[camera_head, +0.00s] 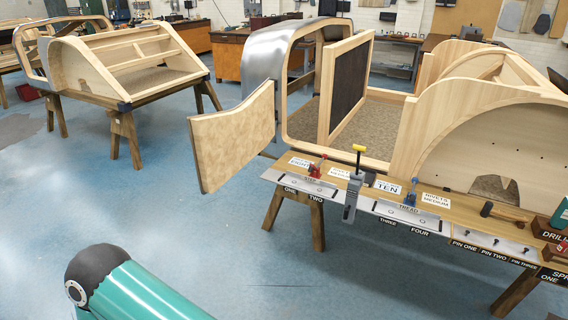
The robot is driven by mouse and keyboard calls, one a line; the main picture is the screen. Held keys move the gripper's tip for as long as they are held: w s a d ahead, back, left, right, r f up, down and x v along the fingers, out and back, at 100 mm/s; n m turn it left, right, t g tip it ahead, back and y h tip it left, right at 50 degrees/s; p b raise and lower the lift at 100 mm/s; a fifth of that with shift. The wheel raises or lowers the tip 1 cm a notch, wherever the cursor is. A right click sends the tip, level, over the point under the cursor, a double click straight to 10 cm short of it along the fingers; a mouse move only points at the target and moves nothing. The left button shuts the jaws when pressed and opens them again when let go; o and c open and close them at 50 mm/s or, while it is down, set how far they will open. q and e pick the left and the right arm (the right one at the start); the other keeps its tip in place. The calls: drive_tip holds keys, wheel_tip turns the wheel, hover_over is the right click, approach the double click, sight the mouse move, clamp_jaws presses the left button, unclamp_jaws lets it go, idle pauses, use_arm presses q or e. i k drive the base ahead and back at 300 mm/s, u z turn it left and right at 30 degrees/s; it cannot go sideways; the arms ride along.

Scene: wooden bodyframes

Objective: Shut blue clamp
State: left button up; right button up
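The blue clamp (411,191) is a small toggle clamp on the long wooden bench board, right of the card reading TEN and above the strip labelled TREAD. Its blue handle seems to stand upright, but it is too small to tell surely whether it is open or shut. A teal arm link with a dark rounded end, mine, shows at the bottom left, far from the clamp. Neither of my grippers is in view.
A red clamp (317,168) and a yellow-handled clamp (353,184) stand left of the blue one. A hammer (503,212) lies to the right. Wooden bodyframes (487,150) rise behind. A curved wooden door (233,135) juts left. The blue floor (200,240) in front is clear.

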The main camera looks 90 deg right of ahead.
sight(414, 180)
drive_tip(key=u, duration=0.4)
drive_tip(key=i, duration=0.2)
drive_tip(key=z, duration=2.85)
drive_tip(key=i, duration=0.25)
drive_tip(key=z, duration=1.75)
drive_tip(key=k, duration=0.6)
drive_tip(key=z, duration=0.45)
drive_tip(key=i, duration=1.65)
drive_tip(key=u, duration=0.4)
